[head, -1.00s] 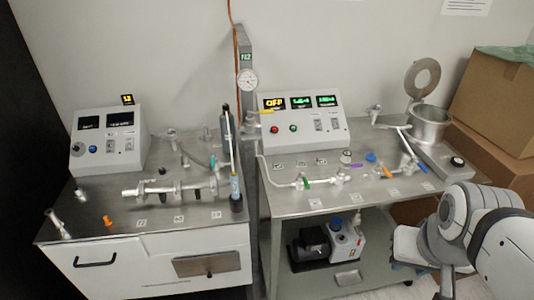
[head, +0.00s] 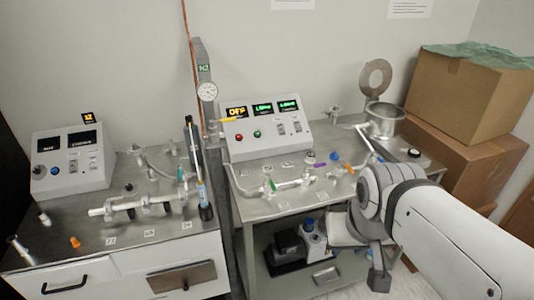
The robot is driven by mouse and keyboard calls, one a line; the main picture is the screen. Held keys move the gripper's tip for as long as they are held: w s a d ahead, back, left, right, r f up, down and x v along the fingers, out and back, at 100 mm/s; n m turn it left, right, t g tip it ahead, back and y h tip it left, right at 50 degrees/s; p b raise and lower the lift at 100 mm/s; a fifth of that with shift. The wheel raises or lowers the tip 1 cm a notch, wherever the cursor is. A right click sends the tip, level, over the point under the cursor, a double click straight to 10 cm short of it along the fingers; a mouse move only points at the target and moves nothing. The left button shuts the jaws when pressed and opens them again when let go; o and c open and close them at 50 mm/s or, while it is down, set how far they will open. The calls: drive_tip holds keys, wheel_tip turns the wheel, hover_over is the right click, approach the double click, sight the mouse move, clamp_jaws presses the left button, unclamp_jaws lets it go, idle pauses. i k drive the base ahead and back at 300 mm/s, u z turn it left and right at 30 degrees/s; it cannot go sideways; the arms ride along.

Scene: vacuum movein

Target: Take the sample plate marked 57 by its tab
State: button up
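I cannot make out a sample plate marked 57 or its tab in the head view. Small numbered labels lie on both steel benches, too small to read surely. My arm reaches in from the lower right, in front of the right bench (head: 290,208). No fingertips of my gripper can be made out, so its state and anything in it do not show.
The left bench (head: 70,229) carries a glass manifold (head: 128,207) and a control box (head: 72,164). The right bench carries another control box (head: 265,133), coloured valves and a metal pot (head: 385,122) with its round lid raised. Cardboard boxes (head: 470,92) stand at the right. A pump (head: 313,240) sits on the lower shelf.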

sight(268, 169)
drive_tip(key=i, duration=0.95)
drive_tip(key=u, duration=0.05)
